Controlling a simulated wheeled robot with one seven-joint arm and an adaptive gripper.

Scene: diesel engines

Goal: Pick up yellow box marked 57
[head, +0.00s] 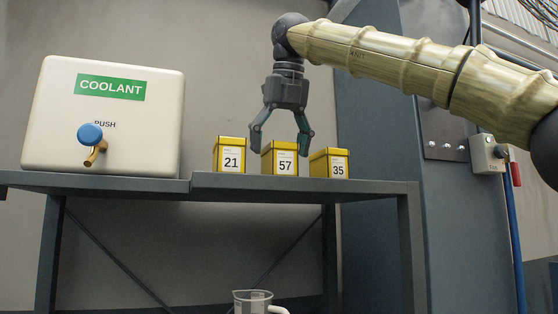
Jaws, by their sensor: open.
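The yellow box marked 57 (280,160) stands upright on a grey shelf, in the middle of a row of three yellow boxes. My gripper (279,146) points straight down over it, open. Its left finger hangs between the box marked 21 and the box marked 57. Its right finger hangs by the right side of the box marked 57, close to the box marked 35. I cannot tell whether either finger touches a box, or how the fingers lie in depth. Nothing is held.
The box marked 21 (230,157) and the box marked 35 (330,164) stand close on either side. A white coolant tank (58,130) with a blue push knob is at left on the shelf (300,187). A clear jug (252,304) stands below. A grey column is at right.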

